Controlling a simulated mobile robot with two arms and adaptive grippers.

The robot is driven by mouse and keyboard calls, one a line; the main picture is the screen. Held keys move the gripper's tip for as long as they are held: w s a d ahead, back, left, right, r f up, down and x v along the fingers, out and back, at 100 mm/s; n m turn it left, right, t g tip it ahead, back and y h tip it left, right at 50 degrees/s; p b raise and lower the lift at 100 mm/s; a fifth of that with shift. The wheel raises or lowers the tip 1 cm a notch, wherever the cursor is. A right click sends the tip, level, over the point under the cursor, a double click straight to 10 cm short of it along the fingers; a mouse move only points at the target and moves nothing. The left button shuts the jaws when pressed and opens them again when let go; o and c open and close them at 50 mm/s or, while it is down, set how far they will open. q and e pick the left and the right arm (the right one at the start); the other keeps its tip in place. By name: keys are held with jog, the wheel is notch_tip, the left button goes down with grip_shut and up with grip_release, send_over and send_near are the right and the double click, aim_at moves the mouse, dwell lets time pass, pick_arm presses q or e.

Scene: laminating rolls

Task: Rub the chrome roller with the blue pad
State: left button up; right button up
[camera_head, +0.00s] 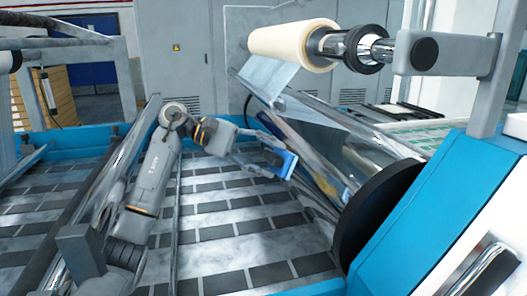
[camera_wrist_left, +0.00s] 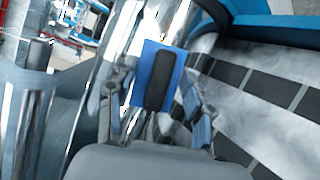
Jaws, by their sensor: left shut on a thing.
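The blue pad (camera_head: 289,165) with a dark handle is held by my left gripper (camera_head: 268,153), at the end of the arm reaching in from the left. In the left wrist view the pad (camera_wrist_left: 144,72) and its black handle show beyond the fingers of my left gripper (camera_wrist_left: 157,104). The large chrome roller (camera_head: 322,133) slants down to the right, just right of the pad in the head view. Its shiny surface also shows beside the pad in the left wrist view (camera_wrist_left: 122,42). I cannot tell whether pad and roller touch. My right gripper is not in view.
A cream film roll (camera_head: 283,44) on a shaft hangs above the chrome roller, with clear film running down. A black disc (camera_head: 372,212) and blue housing (camera_head: 430,215) stand at the right. Another shiny roller (camera_head: 118,168) lies left. The slatted bed (camera_head: 215,215) is open below.

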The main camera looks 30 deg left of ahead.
pick_arm(q)
jog(key=shift+w, duration=0.15)
jog(key=shift+w+d+f+p, duration=0.15)
jog(key=shift+w+d+p, duration=0.15)
jog(key=shift+w+d, duration=0.15)
jog(key=w+d+f, duration=0.1)
jog(key=w+d+f+p, duration=0.1)
jog(key=w, duration=0.1)
jog(key=shift+d+f, duration=0.1)
jog(key=shift+d, duration=0.25)
jog(key=shift+w+d+f, duration=0.4)
jog(key=shift+w+d, duration=0.1)
jog(key=shift+w, duration=0.1)
dwell(0.6)
